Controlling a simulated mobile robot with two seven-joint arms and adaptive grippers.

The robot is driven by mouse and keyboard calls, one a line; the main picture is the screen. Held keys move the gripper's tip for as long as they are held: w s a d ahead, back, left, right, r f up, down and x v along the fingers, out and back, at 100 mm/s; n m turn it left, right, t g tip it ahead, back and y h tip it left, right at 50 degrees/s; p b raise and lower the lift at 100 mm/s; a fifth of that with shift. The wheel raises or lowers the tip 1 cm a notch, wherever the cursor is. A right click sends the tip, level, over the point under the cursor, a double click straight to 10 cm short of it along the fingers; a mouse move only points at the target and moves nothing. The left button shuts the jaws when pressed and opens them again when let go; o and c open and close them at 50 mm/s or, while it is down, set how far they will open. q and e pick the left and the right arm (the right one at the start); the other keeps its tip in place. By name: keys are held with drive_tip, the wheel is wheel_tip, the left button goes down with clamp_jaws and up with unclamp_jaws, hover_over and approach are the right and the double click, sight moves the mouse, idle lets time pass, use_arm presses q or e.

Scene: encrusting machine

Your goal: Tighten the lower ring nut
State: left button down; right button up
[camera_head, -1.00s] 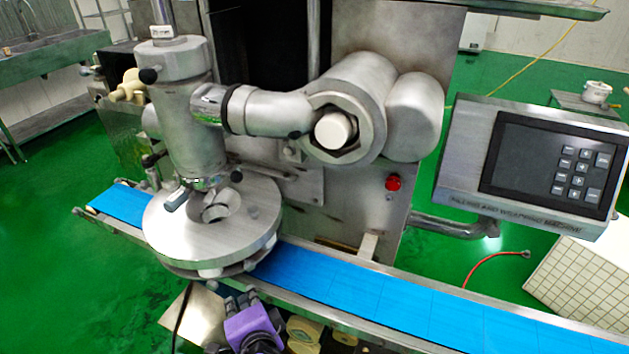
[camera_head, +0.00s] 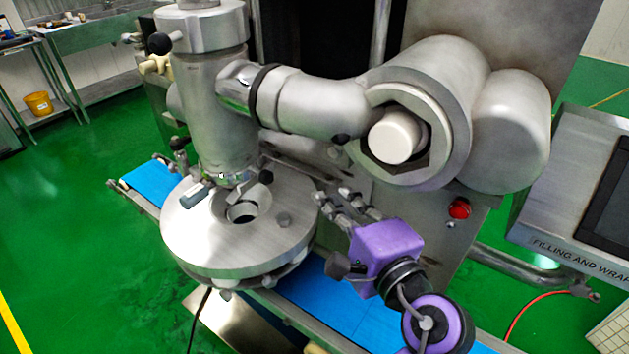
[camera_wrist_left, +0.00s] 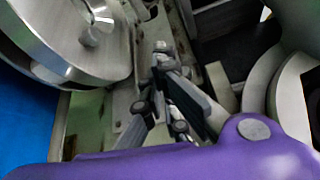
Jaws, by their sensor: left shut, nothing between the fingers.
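The lower ring nut (camera_head: 222,179) is the metal ring at the foot of the upright cylinder, just above the round disc. A grey lever (camera_head: 198,196) sticks out from it at the lower left, and a dark knob shows on its right. My left gripper (camera_head: 332,201), with a purple body, is to the right of the disc, apart from the nut. Its fingers are shut and empty, pointing toward the machine. In the left wrist view the fingers (camera_wrist_left: 160,62) converge beside the disc's edge; the nut does not show there. My right gripper is not in view.
The round metal disc (camera_head: 185,245) lies between the nut and my gripper, above the blue conveyor belt (camera_head: 350,305). A thick pipe (camera_head: 315,105) and large hexagonal fitting (camera_head: 445,130) overhang at the right. A red button (camera_head: 459,208) and control panel (camera_head: 575,205) are farther right.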

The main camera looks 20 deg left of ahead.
sight(260, 174)
use_arm(q)
drive_tip(key=w+a+p, duration=0.2)
drive_tip(key=w+a, duration=0.1)
drive_tip(key=a, duration=0.5)
drive_tip(key=shift+w+p, duration=0.35)
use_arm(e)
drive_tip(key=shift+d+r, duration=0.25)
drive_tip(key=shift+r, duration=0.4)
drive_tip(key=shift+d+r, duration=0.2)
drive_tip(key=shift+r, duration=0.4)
use_arm(q)
drive_tip(key=shift+r, duration=0.1)
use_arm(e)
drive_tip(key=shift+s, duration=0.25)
